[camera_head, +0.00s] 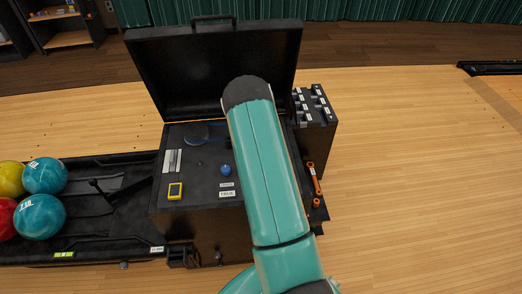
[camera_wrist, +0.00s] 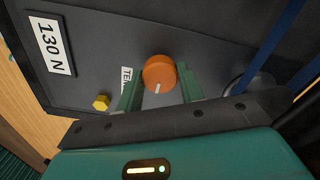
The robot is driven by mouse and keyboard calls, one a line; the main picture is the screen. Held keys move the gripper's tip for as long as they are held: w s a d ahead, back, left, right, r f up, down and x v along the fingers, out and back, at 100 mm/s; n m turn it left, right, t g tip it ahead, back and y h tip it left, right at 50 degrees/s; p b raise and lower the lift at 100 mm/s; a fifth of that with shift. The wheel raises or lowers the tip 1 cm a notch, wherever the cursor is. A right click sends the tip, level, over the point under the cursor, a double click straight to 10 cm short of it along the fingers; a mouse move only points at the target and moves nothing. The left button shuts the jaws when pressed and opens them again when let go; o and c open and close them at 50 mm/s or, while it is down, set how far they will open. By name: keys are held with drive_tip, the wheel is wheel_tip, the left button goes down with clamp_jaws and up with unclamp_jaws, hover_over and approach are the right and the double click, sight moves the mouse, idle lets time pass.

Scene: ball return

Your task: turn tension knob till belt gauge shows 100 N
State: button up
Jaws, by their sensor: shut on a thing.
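In the wrist view, an orange round knob (camera_wrist: 158,69) with a white pointer line sits on a dark panel. My gripper (camera_wrist: 159,86) is shut on it, one green finger on each side. The pointer is toward the bottom of the picture, slightly left. A white plate (camera_wrist: 50,45) on the panel reads "130 N". A small label (camera_wrist: 126,78) beside the knob starts with "TE"; the rest is hidden by a finger. In the head view, my arm hides the gripper and knob.
In the wrist view, a yellow hex bolt (camera_wrist: 101,102) is left of the knob and a blue belt (camera_wrist: 272,45) runs at right. In the head view, the black machine's lid (camera_head: 190,70) stands open; an orange wrench (camera_head: 314,178) lies right; several balls (camera_head: 40,216) sit left.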

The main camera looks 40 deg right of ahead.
drive_tip(key=n, duration=1.3)
drive_tip(key=shift+n, duration=0.4)
drive_tip(key=n, duration=1.3)
drive_tip(key=shift+n, duration=0.3)
drive_tip(key=n, duration=1.3)
drive_tip(key=shift+n, duration=0.3)
drive_tip(key=n, duration=0.9)
drive_tip(key=shift+n, duration=2)
